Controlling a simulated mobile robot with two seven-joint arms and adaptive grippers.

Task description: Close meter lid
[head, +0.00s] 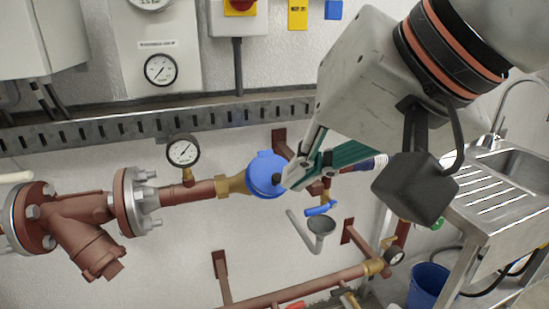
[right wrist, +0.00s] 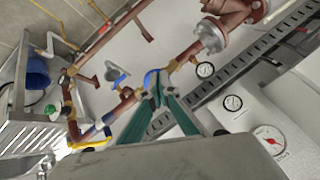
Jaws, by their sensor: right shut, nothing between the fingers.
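The blue water meter (head: 262,174) sits in the copper pipe line at the middle of the head view, beside a brass fitting. A round blue face shows and no dial is visible; I cannot tell whether the lid is fully down. My right gripper (head: 286,184) comes in from the upper right, its fingers shut and empty, with the tips at the right edge of the meter. In the right wrist view, the shut fingertips (right wrist: 161,92) overlap the blue meter (right wrist: 150,77) and hide part of it; contact is unclear. My left gripper is not in view.
A pressure gauge (head: 184,151) stands on the pipe left of the meter. A grey funnel (head: 321,226) and blue valve handle (head: 320,209) are below right. A slotted metal tray (head: 100,127) runs along the wall above. A steel sink (head: 500,185) stands at right.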

